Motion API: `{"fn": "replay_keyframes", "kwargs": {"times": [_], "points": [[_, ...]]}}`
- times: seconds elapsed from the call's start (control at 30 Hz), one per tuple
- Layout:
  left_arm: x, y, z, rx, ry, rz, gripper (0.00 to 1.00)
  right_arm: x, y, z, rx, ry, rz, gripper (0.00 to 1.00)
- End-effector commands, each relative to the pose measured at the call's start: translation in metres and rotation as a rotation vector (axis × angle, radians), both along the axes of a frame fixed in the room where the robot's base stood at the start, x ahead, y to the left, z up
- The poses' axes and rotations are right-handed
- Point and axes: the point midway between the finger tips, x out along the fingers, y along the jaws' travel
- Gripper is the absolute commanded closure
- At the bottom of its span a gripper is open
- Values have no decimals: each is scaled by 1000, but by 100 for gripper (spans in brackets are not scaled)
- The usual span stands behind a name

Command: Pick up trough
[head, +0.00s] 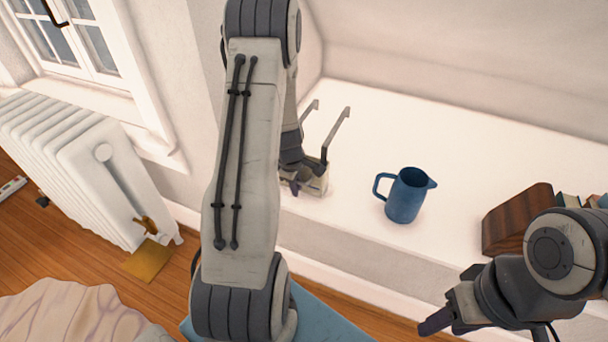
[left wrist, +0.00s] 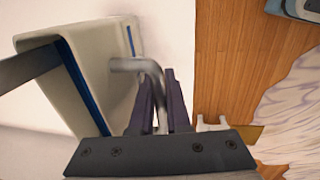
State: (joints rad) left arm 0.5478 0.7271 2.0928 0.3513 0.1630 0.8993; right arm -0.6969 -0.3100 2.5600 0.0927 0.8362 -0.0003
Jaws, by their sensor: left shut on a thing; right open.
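The trough (head: 317,184) is a small cream box with grey metal bars, on the white ledge behind my left arm, which hides part of it. In the left wrist view the trough (left wrist: 45,78) shows a blue stripe and a bent grey bar. My left gripper (head: 295,183) is at its near left side. In the left wrist view the purple fingers of the left gripper (left wrist: 160,88) are shut on the bent grey bar. I cannot tell whether the trough is lifted. My right gripper (head: 443,315) is open and empty, low at the right.
A blue jug (head: 406,196) stands on the ledge (head: 450,150), right of the trough. A dark wooden box (head: 515,220) is further right, partly behind my right arm. A white radiator (head: 85,175) stands at the left. A pale crumpled cloth (head: 75,320) is at the lower left.

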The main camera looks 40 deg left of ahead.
Motion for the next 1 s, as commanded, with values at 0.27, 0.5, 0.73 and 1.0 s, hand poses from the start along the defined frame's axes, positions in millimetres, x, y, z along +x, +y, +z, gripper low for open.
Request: {"fn": "replay_keyframes", "kwargs": {"times": [0.27, 0.5, 0.73, 1.0], "points": [[0, 0, 0, 0, 0, 0, 100, 0, 0, 0, 0, 0, 0, 50], [0, 0, 0, 0, 0, 0, 100, 0, 0, 0, 0, 0, 0, 50], [1, 0, 1, 2, -3, 0, 100, 0, 0, 0, 0, 0, 0, 50], [1, 0, 15, 2, -3, 0, 100, 0, 0, 11, 0, 0, 0, 50]]}}
